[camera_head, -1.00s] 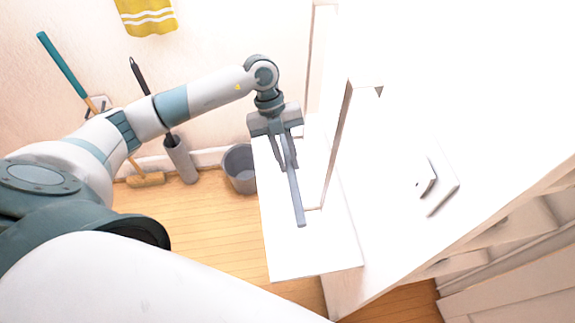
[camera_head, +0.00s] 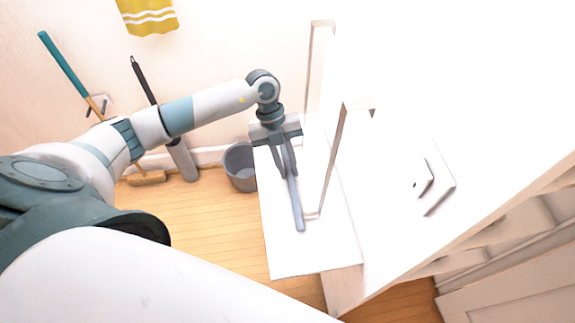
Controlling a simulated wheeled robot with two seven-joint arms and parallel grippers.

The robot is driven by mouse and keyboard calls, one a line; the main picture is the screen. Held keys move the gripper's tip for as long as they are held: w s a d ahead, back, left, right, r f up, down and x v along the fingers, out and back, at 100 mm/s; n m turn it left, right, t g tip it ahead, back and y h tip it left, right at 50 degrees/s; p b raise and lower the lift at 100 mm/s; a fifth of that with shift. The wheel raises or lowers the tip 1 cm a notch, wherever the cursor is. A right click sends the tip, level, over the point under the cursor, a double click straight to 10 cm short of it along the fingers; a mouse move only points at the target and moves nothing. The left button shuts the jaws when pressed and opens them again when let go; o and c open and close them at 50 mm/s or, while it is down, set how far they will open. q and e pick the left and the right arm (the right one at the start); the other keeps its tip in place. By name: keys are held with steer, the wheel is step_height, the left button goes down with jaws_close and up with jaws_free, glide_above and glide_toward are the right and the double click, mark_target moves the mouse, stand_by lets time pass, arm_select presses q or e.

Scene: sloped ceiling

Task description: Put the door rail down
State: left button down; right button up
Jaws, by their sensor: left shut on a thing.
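The door rail (camera_head: 297,206) is a thin grey bar in the head view, right of centre. My left gripper (camera_head: 288,172) points down and is shut on the bar's upper part, with its free end towards the bottom of the picture. The bar is over the narrow white surface (camera_head: 285,255). I cannot tell whether it touches that surface. My right gripper is not in view.
A white upright frame (camera_head: 333,150) stands just right of the rail. A white slab (camera_head: 438,185) lies farther right. A grey bucket (camera_head: 240,167), a broom (camera_head: 65,65) and a yellow towel (camera_head: 148,16) are to the left. The front of the white surface is bare.

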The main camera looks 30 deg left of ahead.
arm_select(q)
steer(key=shift+f, duration=0.4)
steer(key=c, duration=1.6)
jaws_free()
steer(key=shift+r, duration=0.1)
steer(key=shift+a+r, duration=0.1)
steer(key=shift+r, duration=0.5)
steer(key=shift+b+v, duration=1.45)
steer(key=shift+v, duration=4.45)
